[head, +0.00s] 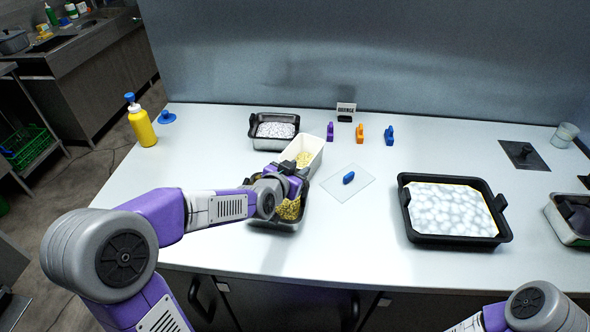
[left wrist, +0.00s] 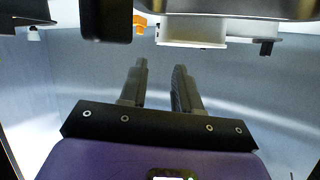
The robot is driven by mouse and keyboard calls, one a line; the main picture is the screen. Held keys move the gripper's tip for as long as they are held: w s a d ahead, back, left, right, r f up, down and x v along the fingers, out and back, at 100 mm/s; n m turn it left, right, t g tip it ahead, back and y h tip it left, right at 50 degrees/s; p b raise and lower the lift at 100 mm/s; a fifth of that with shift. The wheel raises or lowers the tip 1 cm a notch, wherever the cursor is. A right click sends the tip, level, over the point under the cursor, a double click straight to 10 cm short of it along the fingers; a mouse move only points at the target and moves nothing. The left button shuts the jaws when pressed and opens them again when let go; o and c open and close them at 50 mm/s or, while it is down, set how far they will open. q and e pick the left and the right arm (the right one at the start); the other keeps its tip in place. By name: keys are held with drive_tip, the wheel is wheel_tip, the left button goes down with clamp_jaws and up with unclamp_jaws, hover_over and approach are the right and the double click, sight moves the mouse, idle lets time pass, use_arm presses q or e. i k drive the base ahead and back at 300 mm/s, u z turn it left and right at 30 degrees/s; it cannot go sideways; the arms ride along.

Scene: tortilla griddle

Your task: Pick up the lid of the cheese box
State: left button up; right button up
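A clear flat lid with a blue handle (head: 348,178) lies on the white table, right of the boxes; I take it for the cheese box lid. The white box (head: 314,147) with pale yellow shreds stands uncovered just left of it. My left gripper (head: 296,170) is above the near end of that box and a black tray, left of the lid and apart from it. In the left wrist view its two fingers (left wrist: 160,66) stand apart with nothing between them. My right gripper is out of view; only part of the right arm shows at bottom right.
A black tray (head: 258,222) with yellow bits sits under my left arm. Another tray (head: 253,133) holds white bits behind. A large black tray (head: 405,205) stands right of the lid. Purple, orange and blue clips and a small sign (head: 346,107) stand at the back. Table in front is clear.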

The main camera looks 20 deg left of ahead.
sight(345, 183)
drive_tip(key=z, duration=0.1)
drive_tip(key=k, duration=1)
drive_tip(key=u, duration=0.1)
